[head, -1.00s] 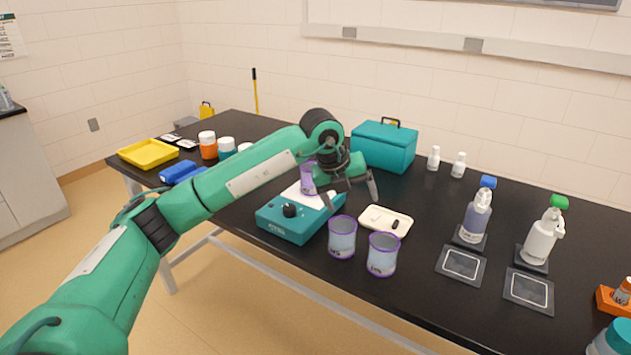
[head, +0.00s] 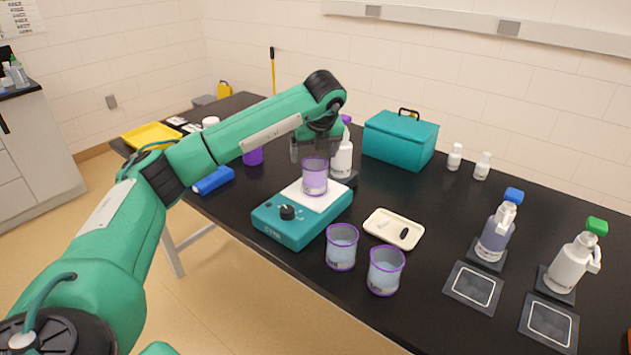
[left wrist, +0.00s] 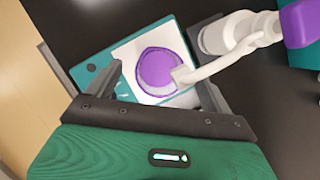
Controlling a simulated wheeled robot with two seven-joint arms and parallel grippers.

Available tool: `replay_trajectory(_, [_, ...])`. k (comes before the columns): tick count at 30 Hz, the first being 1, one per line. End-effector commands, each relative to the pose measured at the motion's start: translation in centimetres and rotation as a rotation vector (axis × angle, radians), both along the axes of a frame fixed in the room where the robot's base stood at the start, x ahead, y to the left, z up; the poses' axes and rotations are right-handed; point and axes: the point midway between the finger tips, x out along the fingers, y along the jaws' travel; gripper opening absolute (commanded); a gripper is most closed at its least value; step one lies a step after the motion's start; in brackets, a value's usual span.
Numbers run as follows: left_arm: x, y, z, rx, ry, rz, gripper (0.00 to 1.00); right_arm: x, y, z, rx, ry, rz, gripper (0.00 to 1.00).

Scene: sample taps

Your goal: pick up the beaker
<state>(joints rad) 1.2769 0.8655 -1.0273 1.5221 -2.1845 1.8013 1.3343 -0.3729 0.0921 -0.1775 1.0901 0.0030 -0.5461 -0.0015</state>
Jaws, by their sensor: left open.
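A clear beaker with a purple rim and purple contents (head: 315,177) stands upright on the white top of a teal stirrer (head: 300,232). My left gripper (head: 314,150) is open and empty just above and behind this beaker. In the left wrist view the beaker (left wrist: 157,70) shows from above, between the open fingers of the gripper (left wrist: 157,88). Two more purple-rimmed beakers, one at left (head: 341,250) and one at right (head: 385,272), stand on the black table in front. My right gripper is not in view.
A white wash bottle (head: 342,160) with a purple cap stands close behind the beaker; its spout (left wrist: 205,70) reaches over the beaker's edge in the left wrist view. A cream tray (head: 393,229) lies right of the stirrer. A teal box (head: 399,142) stands behind.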

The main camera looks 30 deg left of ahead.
Motion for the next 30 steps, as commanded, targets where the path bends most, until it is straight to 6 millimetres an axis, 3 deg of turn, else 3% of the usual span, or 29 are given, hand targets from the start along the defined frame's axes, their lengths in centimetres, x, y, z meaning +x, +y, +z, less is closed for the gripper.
replay_trajectory(8, [0.4, 0.5, -2.0, 0.0, 0.0, -0.001, 0.84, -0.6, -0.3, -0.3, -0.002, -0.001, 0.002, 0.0])
replay_trajectory(13, [0.5, 0.4, -4.3, 0.0, 0.004, -0.002, 0.84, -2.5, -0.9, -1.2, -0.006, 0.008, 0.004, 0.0])
replay_trajectory(18, [1.0, 0.9, -6.3, 0.0, 0.0, -0.001, 0.84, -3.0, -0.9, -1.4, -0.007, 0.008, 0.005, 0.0])
replay_trajectory(26, [1.1, 1.0, -6.7, 0.0, -0.002, -0.002, 0.84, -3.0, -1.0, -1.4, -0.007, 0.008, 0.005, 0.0])
replay_trajectory(27, [1.1, 1.0, -6.7, 0.0, -0.002, -0.002, 0.82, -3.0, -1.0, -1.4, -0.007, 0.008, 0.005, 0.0])
replay_trajectory(30, [1.1, 1.0, -6.7, 0.0, -0.002, -0.002, 0.63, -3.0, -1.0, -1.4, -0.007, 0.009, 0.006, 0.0])
